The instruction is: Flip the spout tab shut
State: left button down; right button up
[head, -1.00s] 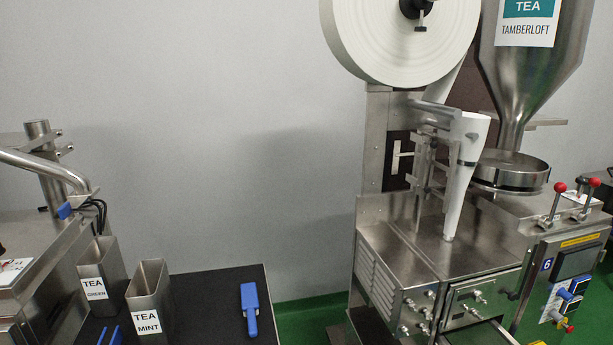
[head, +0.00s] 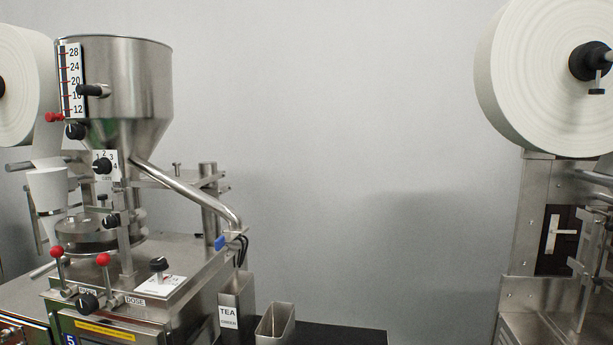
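A bent metal spout pipe (head: 190,190) runs from the left machine's hopper (head: 130,90) down to the right. At its lower end is a small blue tab (head: 219,242), beside black cables. The tab is too small to tell whether it stands open or shut. Below the spout end stands a metal tin labelled TEA (head: 236,292); the small second line of its label is hard to read. Neither of my grippers is in view.
A second open tin (head: 275,325) stands on the black table (head: 345,336). The left machine carries red-knobbed levers (head: 103,260) and black dials (head: 102,165). Another machine with a large white paper roll (head: 545,75) is at the right. Grey wall lies between.

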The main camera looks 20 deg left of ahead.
aim_at(220, 243)
jog(key=u, duration=1.25)
